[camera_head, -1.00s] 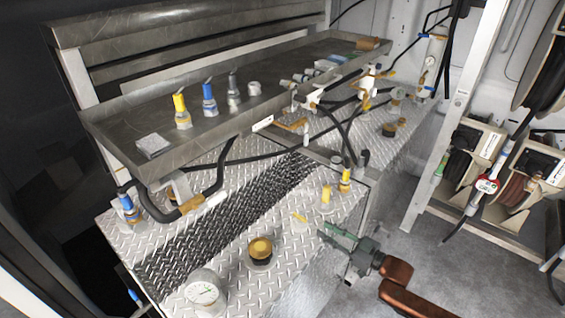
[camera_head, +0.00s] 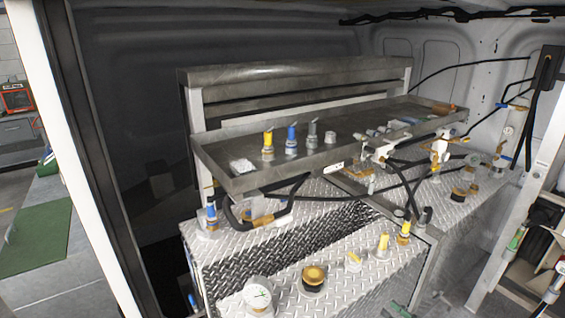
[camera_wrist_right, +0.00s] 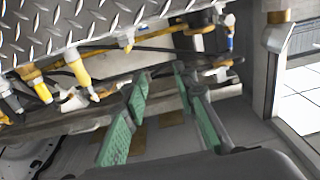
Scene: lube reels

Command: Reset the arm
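My right gripper (camera_wrist_right: 160,92) shows in the right wrist view, with green pads on its fingers. The fingers stand apart, with nothing between them. In the head view only a small part of my right gripper (camera_head: 398,310) shows at the bottom edge, beside the front of the diamond-plate cabinet (camera_head: 345,272). My left gripper is in neither view.
A metal tray shelf (camera_head: 345,150) above the cabinet holds yellow, blue and grey fittings. A gauge (camera_head: 257,294), a yellow-capped filler (camera_head: 314,276) and hoses sit on the cabinet. Hose reels (camera_head: 540,235) stand at the right. Floor shows between them.

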